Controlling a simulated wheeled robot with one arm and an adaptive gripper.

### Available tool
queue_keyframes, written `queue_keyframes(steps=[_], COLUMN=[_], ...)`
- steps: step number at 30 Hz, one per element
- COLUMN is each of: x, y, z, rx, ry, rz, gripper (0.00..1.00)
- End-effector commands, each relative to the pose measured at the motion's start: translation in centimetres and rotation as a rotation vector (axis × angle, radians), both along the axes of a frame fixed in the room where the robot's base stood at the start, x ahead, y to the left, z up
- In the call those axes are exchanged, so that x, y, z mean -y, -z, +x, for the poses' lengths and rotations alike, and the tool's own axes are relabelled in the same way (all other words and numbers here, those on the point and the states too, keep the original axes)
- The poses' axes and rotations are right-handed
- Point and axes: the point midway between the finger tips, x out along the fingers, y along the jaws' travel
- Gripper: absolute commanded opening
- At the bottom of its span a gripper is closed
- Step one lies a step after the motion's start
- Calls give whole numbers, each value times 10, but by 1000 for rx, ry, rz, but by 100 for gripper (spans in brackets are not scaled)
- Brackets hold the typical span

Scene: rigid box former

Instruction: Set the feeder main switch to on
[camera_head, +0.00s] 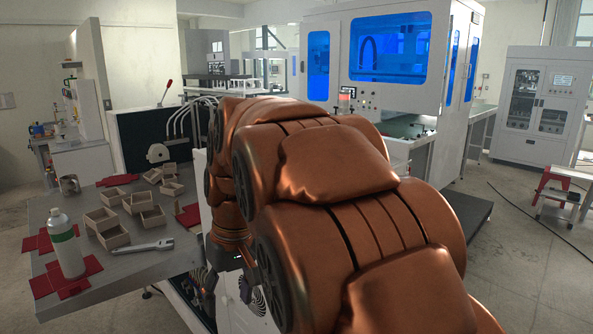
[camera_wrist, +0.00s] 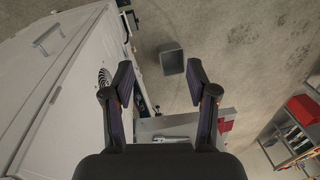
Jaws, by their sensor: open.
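My gripper (camera_wrist: 160,80) is open and empty in the wrist view, its two dark fingers spread apart above the floor. In the head view it is a small dark shape beneath my orange arm, partly hidden. I cannot make out the feeder main switch in either view. A white cabinet (camera_wrist: 62,75) with a handle and a round vent (camera_wrist: 104,77) stands just left of the fingers in the wrist view. In the head view, my arm hides most of the cabinet; a spiral-patterned fan shows near the bottom.
A grey table (camera_head: 160,271) at left holds open boxes (camera_head: 107,228), red sheets, a bottle (camera_head: 65,243) and a wrench (camera_head: 144,247). A large white machine (camera_head: 390,95) with blue windows stands behind. A grey bin (camera_wrist: 171,60) is on the floor.

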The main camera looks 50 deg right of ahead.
Motion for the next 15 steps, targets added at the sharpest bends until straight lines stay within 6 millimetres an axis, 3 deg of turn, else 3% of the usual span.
queue_keyframes(steps=[6, 15], x=[59, 146], y=[-54, -115], z=[51, 91], rx=[90, 200], ry=[21, 5], rz=[2, -26], gripper=[58, 58])
